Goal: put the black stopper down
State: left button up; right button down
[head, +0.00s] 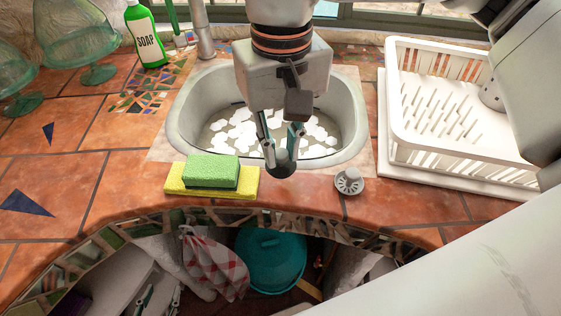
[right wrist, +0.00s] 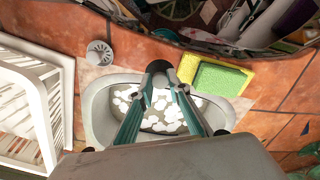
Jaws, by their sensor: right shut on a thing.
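The black stopper (head: 282,168) is a dark round piece between the fingertips of my right gripper (head: 281,148), above the front rim of the sink. In the right wrist view the stopper (right wrist: 158,67) shows between the teal fingers, and my right gripper (right wrist: 158,85) is shut on it. Whether the stopper touches the surface below is hard to tell. My left gripper (head: 146,299) shows small at the lower left, below the counter edge. Its fingers are too small and partly hidden to tell whether they are open.
The grey sink (head: 185,105) holds white pieces. A green sponge (head: 211,170) lies on a yellow one (head: 248,184), left of the stopper. A grey strainer (head: 349,182) lies to the right. A white dish rack (head: 400,150) and a soap bottle (head: 147,40) stand further off. Tiles between sponge and strainer are clear.

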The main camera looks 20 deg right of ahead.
aim_at(281, 165)
jog(key=shift+f, duration=2.2)
jog(key=shift+f+b, duration=0.15)
jog(key=shift+b, duration=0.15)
jog(key=c, duration=1.9)
grip_release()
notch_tip(281, 165, up, 12)
jog(key=shift+r+p, duration=0.2)
jog(key=shift+p, duration=0.6)
